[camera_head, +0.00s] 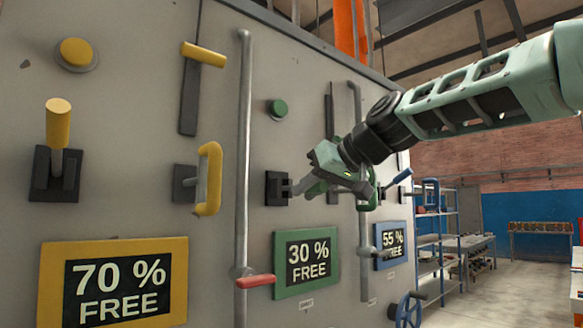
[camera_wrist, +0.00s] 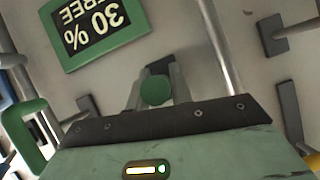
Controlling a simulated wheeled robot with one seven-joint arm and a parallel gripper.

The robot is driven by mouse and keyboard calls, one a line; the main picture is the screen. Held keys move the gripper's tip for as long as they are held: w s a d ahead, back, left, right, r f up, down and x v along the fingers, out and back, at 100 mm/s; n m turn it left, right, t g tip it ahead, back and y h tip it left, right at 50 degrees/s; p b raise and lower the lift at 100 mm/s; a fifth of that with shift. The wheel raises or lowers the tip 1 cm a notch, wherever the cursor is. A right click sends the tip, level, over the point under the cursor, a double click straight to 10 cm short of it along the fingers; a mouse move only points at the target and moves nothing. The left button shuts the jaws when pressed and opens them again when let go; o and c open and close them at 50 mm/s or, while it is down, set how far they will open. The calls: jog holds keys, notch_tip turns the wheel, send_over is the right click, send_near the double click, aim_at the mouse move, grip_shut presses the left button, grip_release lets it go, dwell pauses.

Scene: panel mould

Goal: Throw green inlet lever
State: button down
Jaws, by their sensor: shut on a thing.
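The green inlet lever shows in the wrist view as a round green knob end (camera_wrist: 156,90) between my two fingers. In the head view its dark base plate (camera_head: 277,188) is on the grey panel, left of the fingers; the knob itself is hard to tell from my gripper there. My gripper (camera_head: 312,187) reaches in from the right and is shut on the lever. In the wrist view, one finger of my gripper (camera_wrist: 156,88) stands on each side of the knob. The lever's shaft is mostly hidden.
A green-framed "30 % FREE" sign (camera_head: 307,262) is below the lever. A grey vertical pipe (camera_head: 243,150) with a red handle (camera_head: 255,281) runs to its left. A green loop handle (camera_wrist: 22,135) is close beside my gripper. A yellow loop handle (camera_head: 209,180) is farther left.

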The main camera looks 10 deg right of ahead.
notch_tip(320, 180, up, 4)
jog(key=g+h+p, duration=0.2)
jog(key=p, duration=0.7)
jog(key=shift+w+a+g+p, duration=0.1)
jog(key=shift+g+p, duration=0.2)
jog(key=shift+g, duration=0.1)
jog(key=p, duration=0.2)
jog(key=r+g+h+p, duration=0.1)
jog(key=p, duration=0.2)
jog(key=shift+w+a+g+p, duration=0.15)
jog(key=shift+w+g+p, duration=0.1)
jog(key=shift+g+p, duration=0.05)
jog(key=shift+w+r+g+h+p, duration=0.1)
jog(key=shift+g+h+p, duration=0.2)
jog(key=shift+p, duration=0.7)
jog(key=shift+a, duration=0.1)
jog(key=c, duration=1.3)
grip_release()
jog(key=shift+w, duration=0.1)
jog(key=shift+o, duration=0.2)
jog(key=b+v, duration=0.2)
jog(key=v, duration=1.5)
jog(key=shift+r, duration=0.25)
